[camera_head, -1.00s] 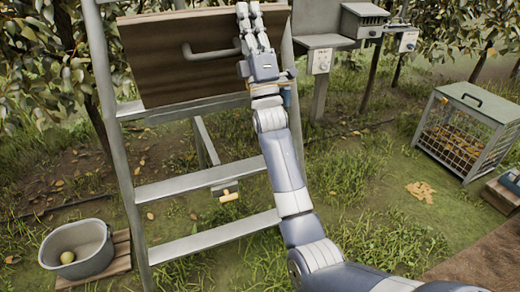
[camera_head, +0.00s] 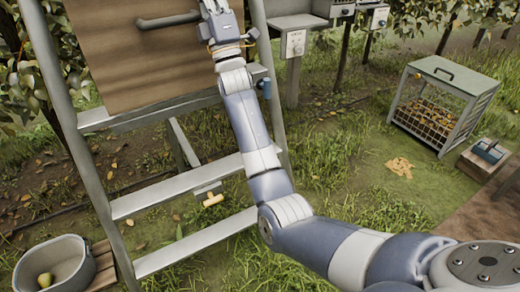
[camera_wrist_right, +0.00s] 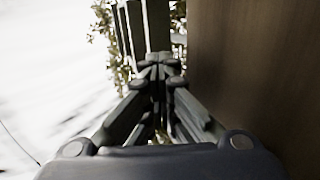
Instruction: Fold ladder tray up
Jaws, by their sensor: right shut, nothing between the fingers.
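The ladder tray (camera_head: 140,65) is a brown wooden panel with a dark bar handle (camera_head: 168,20). It stands steeply upright against the metal ladder (camera_head: 165,195) at the upper left of the head view, and its top is cut off. My right gripper (camera_head: 213,6) is at the tray's right side, right of the handle, with its fingertips near the top picture edge. In the right wrist view the fingers (camera_wrist_right: 160,72) are shut and empty. The brown panel (camera_wrist_right: 250,70) rises close on their right; contact cannot be told. My left gripper is not in view.
A grey bucket (camera_head: 62,262) with a pear (camera_head: 44,281) stands at the lower left. A wire crate (camera_head: 440,105) and a wooden box (camera_head: 483,160) are at the right. Grey posts with boxes (camera_head: 294,44) stand behind the ladder.

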